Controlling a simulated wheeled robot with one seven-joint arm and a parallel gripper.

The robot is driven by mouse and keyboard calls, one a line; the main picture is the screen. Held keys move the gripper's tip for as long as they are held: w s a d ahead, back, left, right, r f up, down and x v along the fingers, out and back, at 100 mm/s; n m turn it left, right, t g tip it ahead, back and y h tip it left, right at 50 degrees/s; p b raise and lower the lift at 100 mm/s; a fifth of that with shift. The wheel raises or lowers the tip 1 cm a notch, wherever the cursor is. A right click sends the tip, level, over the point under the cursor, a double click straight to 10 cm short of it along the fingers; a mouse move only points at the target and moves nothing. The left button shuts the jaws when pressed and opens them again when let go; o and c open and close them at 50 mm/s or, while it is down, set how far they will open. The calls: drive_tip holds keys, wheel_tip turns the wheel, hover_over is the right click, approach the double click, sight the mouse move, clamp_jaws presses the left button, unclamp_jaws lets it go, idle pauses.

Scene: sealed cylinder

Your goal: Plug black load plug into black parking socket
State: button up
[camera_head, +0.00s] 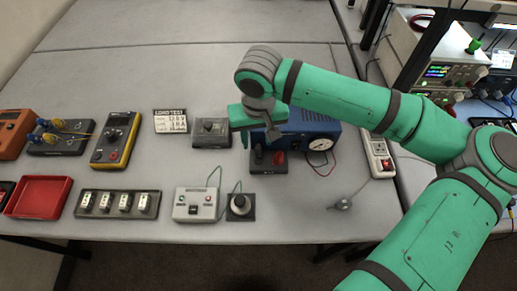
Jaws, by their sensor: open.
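My gripper (259,140) is open, with its fingers pointing down in front of the blue box. A small dark block (268,169) sits just below the fingertips, with a black piece (258,152) on its left and a red piece (279,157) on its right. The black piece may be the black load plug, but it is too small to tell. It is between or just below the fingers, and I cannot tell whether they touch it. I cannot make out which opening is the black parking socket. My gripper and arm hide part of the blue box's left end.
The blue box (322,129) with a round gauge stands behind the block. A grey box with a black top part (212,132) is to the left.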

sight(259, 149)
drive_tip(key=shift+w+d+f, duration=0.1)
drive_tip(key=shift+d+f, duration=0.05)
drive_tip(key=shift+f, duration=1.15)
drive_tip(key=shift+w+d+f, duration=0.1)
drive_tip(key=shift+d+f, duration=0.05)
drive_tip(key=shift+f, duration=1.15)
drive_tip(key=shift+s+a, duration=0.1)
clamp_jaws()
